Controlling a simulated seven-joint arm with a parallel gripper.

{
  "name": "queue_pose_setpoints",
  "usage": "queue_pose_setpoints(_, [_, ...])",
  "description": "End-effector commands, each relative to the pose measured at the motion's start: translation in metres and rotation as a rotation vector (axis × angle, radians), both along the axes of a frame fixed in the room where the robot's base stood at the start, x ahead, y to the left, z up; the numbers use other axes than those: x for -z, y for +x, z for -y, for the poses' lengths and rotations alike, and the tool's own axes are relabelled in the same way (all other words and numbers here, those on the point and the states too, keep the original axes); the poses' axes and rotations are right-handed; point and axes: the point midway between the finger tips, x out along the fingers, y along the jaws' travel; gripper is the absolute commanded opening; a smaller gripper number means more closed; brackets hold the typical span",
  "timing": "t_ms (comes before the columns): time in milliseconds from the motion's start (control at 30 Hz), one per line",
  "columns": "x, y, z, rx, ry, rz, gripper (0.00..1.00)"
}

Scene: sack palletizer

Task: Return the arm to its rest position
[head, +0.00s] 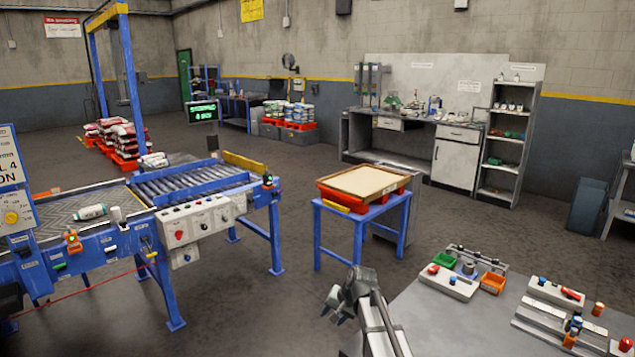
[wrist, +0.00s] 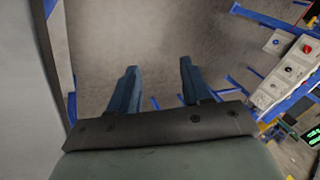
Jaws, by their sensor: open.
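My gripper (head: 338,306) shows at the lower middle of the head view, in front of the blue stand and left of the grey bench. In the wrist view my gripper (wrist: 157,82) has its two fingers spread apart with nothing between them. Only the floor (wrist: 150,40) shows beyond the fingertips. My gripper is empty and touches nothing that I can see.
The blue conveyor frame (head: 176,318) with a control box (head: 197,222) stands on the left. A grey bench (head: 455,325) with small fixtures is at lower right. Floor between conveyor and stand is clear.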

Motion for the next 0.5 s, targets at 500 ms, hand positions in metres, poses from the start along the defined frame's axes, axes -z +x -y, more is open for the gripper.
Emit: queue_pose_setpoints(500, [0.095, -0.197, -0.211, -0.317, 0.134, -0.338, 0.48])
